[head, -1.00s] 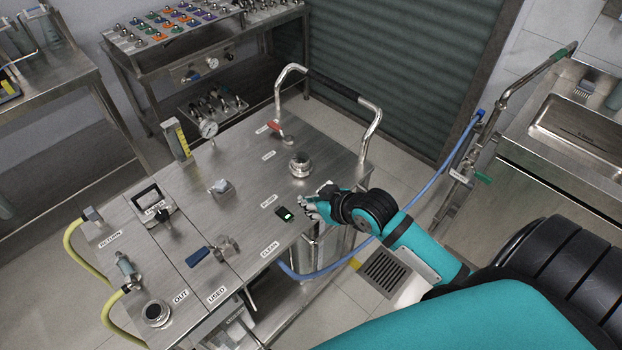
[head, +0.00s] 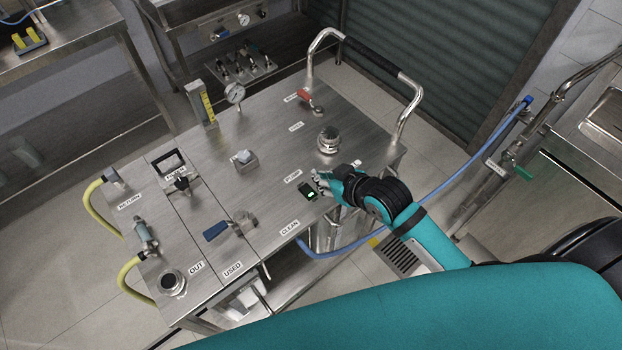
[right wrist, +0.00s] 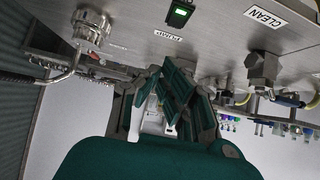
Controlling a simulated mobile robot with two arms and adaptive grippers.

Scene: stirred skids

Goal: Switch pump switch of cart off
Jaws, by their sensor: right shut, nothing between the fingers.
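The cart (head: 215,165) is a steel skid with a flat top and labelled controls. Its pump switch (head: 309,191) is a small black rocker lit green, beside the PUMP label (head: 293,176). The switch also shows lit green in the right wrist view (right wrist: 180,13), near the top edge. My right gripper (head: 322,181) is shut and empty, just right of the switch in the head view. In the right wrist view its fingers (right wrist: 172,85) are below the switch with a visible gap. I cannot tell from the head view whether it touches the cart top. My left gripper is not in view.
A red-handled valve (head: 310,101), a round steel cap (head: 328,140) and a blue-handled valve (head: 228,228) stand up from the cart top. The cart's bent handle (head: 408,105) rises at the far right. A blue hose (head: 440,205) runs right of the cart.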

